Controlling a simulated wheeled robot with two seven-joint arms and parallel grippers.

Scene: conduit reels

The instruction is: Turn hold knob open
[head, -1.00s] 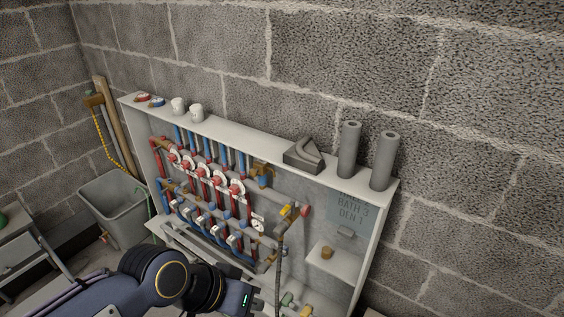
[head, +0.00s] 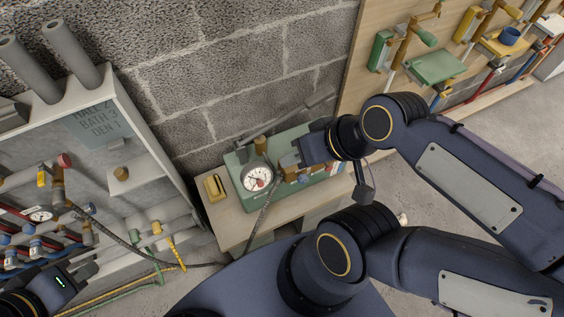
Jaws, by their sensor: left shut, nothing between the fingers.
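A green pump unit (head: 235,172) with a round white dial gauge (head: 257,177) stands on a small wooden bench beside the wall. A hose runs down from beside the gauge. My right gripper (head: 298,152) is over the unit, right of the gauge, close to its brass fittings. The gripper and wrist cover part of the unit, and I cannot make out the hold knob for certain. Whether the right fingers are open or touching anything is unclear. My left gripper (head: 86,268) is at the lower left, shut and empty, in front of the manifold cabinet.
The white manifold cabinet (head: 150,140) with pipes and valves stands at left. A yellow item (head: 214,187) lies on the bench (head: 235,222), left of the pump. A wooden board (head: 375,40) with mounted fittings is at upper right. Hoses trail across the floor between cabinet and bench.

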